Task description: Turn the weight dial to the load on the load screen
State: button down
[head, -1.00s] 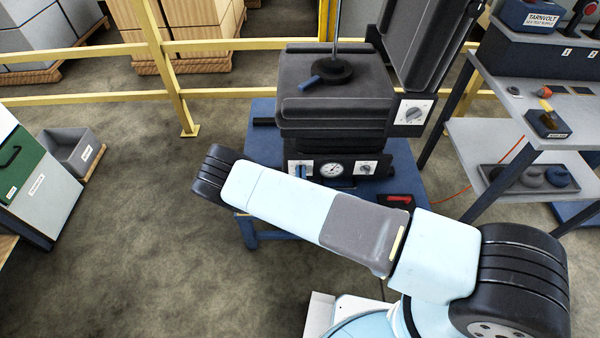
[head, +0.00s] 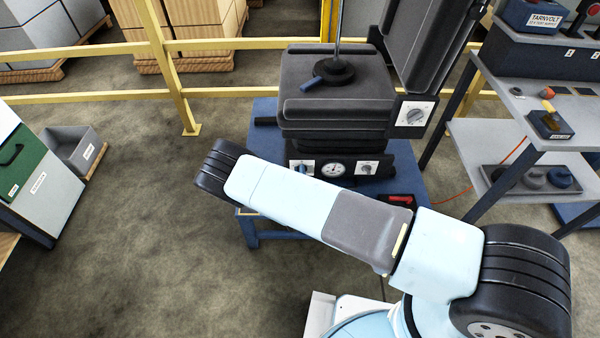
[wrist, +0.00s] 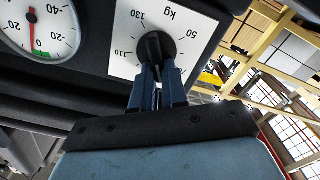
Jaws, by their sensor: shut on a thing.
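The weight dial is a black knob (wrist: 157,45) on a white kg plate (wrist: 197,28) in the wrist view. Its scale appears upside down, with 50, 110 and 130 readable. My gripper (wrist: 157,72) is shut on the knob, its blue fingers on both sides. Fingers and knob hide part of the scale, so I cannot tell the exact setting. In the head view the dial's white plate (head: 293,166) is at the left of the seat base front, mostly behind my gripper's blue fingers. I see no load screen in either view.
A round gauge (head: 332,169) sits beside the dial, its red needle near 0 in the wrist view. Another dial (head: 367,168) is right of it. A further dial (head: 414,114) is on the seat's side. A grey shelf trolley (head: 490,140) stands at right.

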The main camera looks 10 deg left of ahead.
jog(key=shift+s+a+n, duration=0.1)
jog(key=shift+a+n, duration=0.15)
jog(key=shift+n, duration=0.25)
jog(key=c, duration=1.2)
grip_release()
jog(key=shift+d, duration=0.1)
jog(key=shift+o, duration=0.2)
jog(key=v, duration=1.3)
jog(key=shift+s, duration=0.35)
jog(key=shift+f, duration=0.15)
